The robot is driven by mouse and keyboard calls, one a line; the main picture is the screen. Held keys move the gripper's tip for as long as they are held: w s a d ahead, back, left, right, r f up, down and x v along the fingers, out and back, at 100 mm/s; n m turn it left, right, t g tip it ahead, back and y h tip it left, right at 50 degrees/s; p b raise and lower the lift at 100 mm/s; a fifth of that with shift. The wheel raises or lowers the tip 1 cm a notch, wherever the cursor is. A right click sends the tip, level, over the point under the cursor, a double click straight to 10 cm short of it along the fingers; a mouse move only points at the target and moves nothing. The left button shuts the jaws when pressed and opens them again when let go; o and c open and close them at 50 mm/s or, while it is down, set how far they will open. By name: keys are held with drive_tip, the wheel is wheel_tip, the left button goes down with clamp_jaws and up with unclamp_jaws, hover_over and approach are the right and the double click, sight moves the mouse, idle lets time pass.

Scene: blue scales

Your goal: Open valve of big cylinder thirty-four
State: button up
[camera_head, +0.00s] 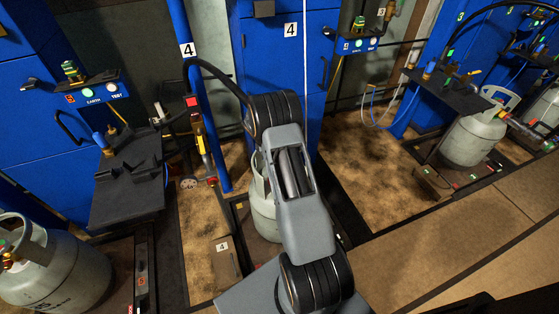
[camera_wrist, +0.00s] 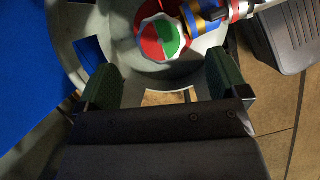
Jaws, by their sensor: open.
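In the wrist view, a round valve knob (camera_wrist: 160,38) with red, green and white sectors sits at the top of a grey cylinder, inside its collar (camera_wrist: 72,40). My gripper (camera_wrist: 160,68) is open, with its two green-padded fingers apart on the left and right, just below the knob in the picture. Nothing is held between them. Blue, yellow and red fittings (camera_wrist: 203,15) join the valve on its right. In the head view, the pale cylinder (camera_head: 263,217) stands at station 4, mostly hidden behind my arm. My gripper and the knob are hidden there, and no cylinder number is readable.
Another grey cylinder (camera_head: 60,272) stands at lower left and one more (camera_head: 472,140) at right. A dark shelf (camera_head: 128,190) juts out left of my arm. A blue post (camera_head: 208,120) and a black hose (camera_head: 215,72) are close by. Brown floor (camera_head: 440,225) is clear at right.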

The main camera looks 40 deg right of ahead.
drive_tip(key=p+v, duration=0.1)
drive_tip(key=v, duration=0.7)
drive_tip(key=shift+r, duration=0.1)
idle(0.4)
